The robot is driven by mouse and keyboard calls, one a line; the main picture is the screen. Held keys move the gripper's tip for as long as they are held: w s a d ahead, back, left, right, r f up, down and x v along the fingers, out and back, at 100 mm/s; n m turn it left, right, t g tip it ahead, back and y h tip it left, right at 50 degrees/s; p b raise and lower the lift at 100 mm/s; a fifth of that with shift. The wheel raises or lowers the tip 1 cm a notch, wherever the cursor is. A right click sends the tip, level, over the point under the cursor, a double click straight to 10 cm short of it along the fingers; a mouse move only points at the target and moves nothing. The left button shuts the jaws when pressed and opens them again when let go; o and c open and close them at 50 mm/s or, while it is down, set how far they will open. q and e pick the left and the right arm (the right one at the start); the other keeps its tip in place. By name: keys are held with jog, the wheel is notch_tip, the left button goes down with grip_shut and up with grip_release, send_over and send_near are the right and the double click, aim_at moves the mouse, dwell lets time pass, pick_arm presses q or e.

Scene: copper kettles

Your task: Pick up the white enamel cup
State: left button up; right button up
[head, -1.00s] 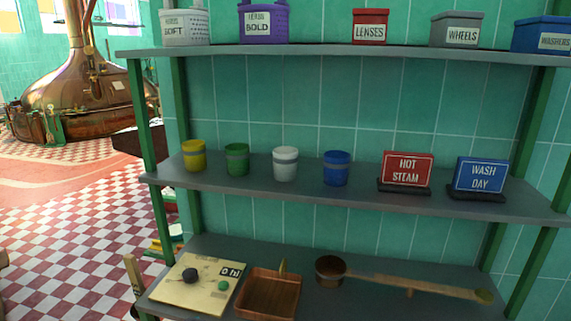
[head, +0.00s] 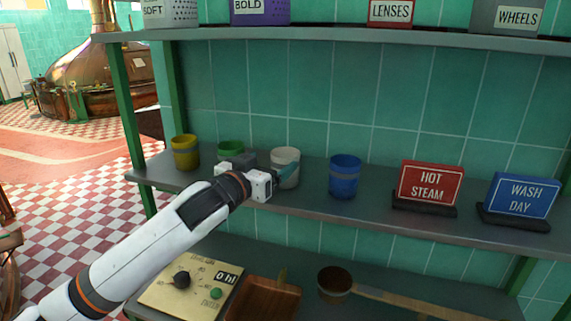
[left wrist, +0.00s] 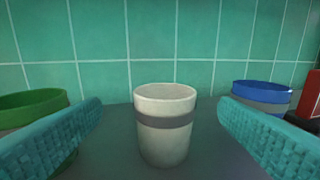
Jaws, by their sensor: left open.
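The white enamel cup (head: 285,167) stands upright on the middle shelf, between the green cup (head: 231,149) and the blue cup (head: 344,176). It has a grey band. My left gripper (head: 268,172) is at the shelf, and in the head view it covers part of the white cup and most of the green one. In the left wrist view the white cup (left wrist: 165,124) stands midway between the two teal fingers, which are open and apart from it in the picture. How deep the cup sits between the fingers is hard to tell. My right gripper is not in view.
A yellow cup (head: 185,152) stands at the shelf's left end. The signs HOT STEAM (head: 430,185) and WASH DAY (head: 520,196) stand to the right. The upper shelf (head: 330,37) with bins runs above. A copper pan (head: 272,297) and ladle (head: 335,284) lie below.

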aim_at(291, 152)
pick_arm(q)
jog(key=x, duration=0.2)
jog(key=shift+w+d+f, duration=0.1)
jog(key=shift+w+d, duration=0.15)
jog(key=shift+w, duration=0.05)
jog(key=shift+p+x, duration=1.05)
jog(key=shift+x, duration=0.15)
jog(key=shift+p+x, duration=0.55)
jog(key=shift+x, duration=0.5)
jog(key=shift+w+d+f, duration=0.2)
jog(key=shift+w+d, duration=0.25)
jog(key=c, duration=1)
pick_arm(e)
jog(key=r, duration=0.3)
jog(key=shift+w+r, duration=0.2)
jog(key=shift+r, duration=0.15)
pick_arm(q)
jog(key=shift+c, duration=0.2)
